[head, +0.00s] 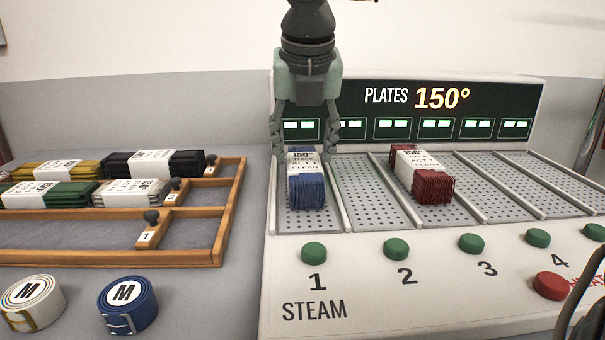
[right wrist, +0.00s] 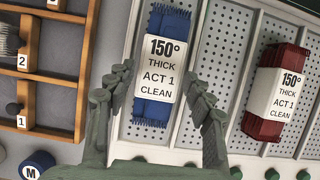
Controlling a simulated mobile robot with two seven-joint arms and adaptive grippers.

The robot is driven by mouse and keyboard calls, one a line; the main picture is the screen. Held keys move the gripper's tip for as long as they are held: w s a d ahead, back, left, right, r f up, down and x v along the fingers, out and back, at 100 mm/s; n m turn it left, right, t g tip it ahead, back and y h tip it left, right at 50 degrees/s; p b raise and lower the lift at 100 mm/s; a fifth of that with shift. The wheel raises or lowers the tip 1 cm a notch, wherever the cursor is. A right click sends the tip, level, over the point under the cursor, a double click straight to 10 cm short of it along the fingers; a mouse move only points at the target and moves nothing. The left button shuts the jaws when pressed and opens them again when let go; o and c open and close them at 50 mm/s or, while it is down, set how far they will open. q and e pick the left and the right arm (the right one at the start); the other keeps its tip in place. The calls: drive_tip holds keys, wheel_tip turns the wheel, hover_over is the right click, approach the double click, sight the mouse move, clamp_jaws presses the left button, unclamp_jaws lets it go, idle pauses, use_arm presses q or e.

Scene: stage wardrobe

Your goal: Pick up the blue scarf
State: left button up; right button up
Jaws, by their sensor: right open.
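The blue scarf (head: 307,192) is folded, with fringed ends and a white paper band reading "150° THICK ACT 1 CLEAN". It lies on the perforated plate above button 1 and also shows in the right wrist view (right wrist: 152,112). My right gripper (head: 306,152) is open over the far part of the scarf. In the right wrist view, its two fingers (right wrist: 160,76) stand on either side of the band, with gaps to the scarf. Whether the fingertips are down at plate height is hard to tell. My left gripper is not in view.
Other plates to the right are bare. Green buttons (head: 314,251) and a red button (head: 551,286) line the front. A wooden rack (head: 227,215) holds banded bundles at left; white and blue rolls (head: 128,305) lie before it.

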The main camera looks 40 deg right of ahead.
sight(304, 163)
drive_tip(key=x, duration=0.4)
drive_tip(key=shift+s, duration=0.15)
drive_tip(key=shift+f, duration=0.4)
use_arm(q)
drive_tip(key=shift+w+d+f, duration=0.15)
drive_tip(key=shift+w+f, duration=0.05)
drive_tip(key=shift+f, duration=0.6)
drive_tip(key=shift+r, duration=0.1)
use_arm(e)
drive_tip(key=c, duration=0.9)
drive_tip(key=shift+r, duration=0.1)
